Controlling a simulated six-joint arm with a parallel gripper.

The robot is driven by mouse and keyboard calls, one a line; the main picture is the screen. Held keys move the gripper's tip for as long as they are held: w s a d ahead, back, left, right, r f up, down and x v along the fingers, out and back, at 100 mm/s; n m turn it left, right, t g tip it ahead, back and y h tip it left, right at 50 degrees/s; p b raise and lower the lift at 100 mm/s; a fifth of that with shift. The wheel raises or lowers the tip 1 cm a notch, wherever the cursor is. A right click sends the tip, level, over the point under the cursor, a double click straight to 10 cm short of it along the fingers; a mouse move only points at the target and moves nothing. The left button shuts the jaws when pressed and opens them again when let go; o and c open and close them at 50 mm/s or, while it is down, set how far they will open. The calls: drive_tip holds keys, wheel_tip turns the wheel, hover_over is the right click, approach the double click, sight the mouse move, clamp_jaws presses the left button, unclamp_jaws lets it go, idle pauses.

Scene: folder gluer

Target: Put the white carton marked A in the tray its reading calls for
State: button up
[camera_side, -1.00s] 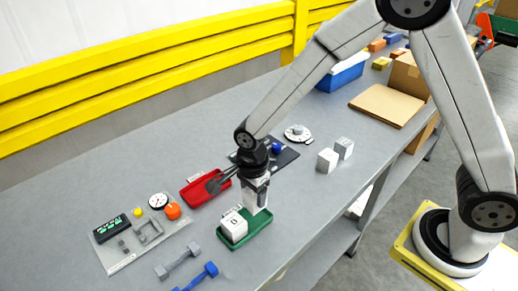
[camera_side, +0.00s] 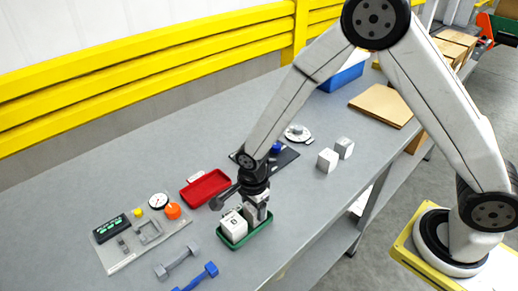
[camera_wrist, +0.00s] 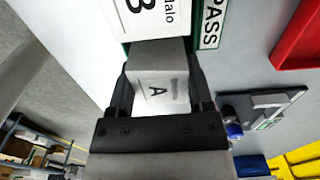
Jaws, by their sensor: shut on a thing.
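The white carton marked A (camera_wrist: 158,88) is between the jaws of my gripper (camera_wrist: 158,75), which is shut on it; the letter faces the wrist camera. In the side view my gripper (camera_side: 257,203) points down over the right part of the green tray (camera_side: 262,231). Another white carton, marked B (camera_wrist: 150,14), sits in that tray, close beside carton A; it also shows in the side view (camera_side: 233,227). A PASS label (camera_wrist: 211,22) is on the green tray's side. Whether carton A touches the tray floor is hidden.
An empty red tray (camera_side: 206,188) lies behind the green one. A gauge board (camera_side: 122,264) is at left, with grey and blue (camera_side: 205,272) dumbbell-shaped tools near the front. Two white cartons (camera_side: 327,161) stand at right. A dark device with a blue knob (camera_wrist: 234,131) is nearby.

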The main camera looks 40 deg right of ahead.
drive_tip(key=o, duration=1.3)
drive_tip(key=shift+r, duration=0.15)
drive_tip(key=shift+r, duration=4.8)
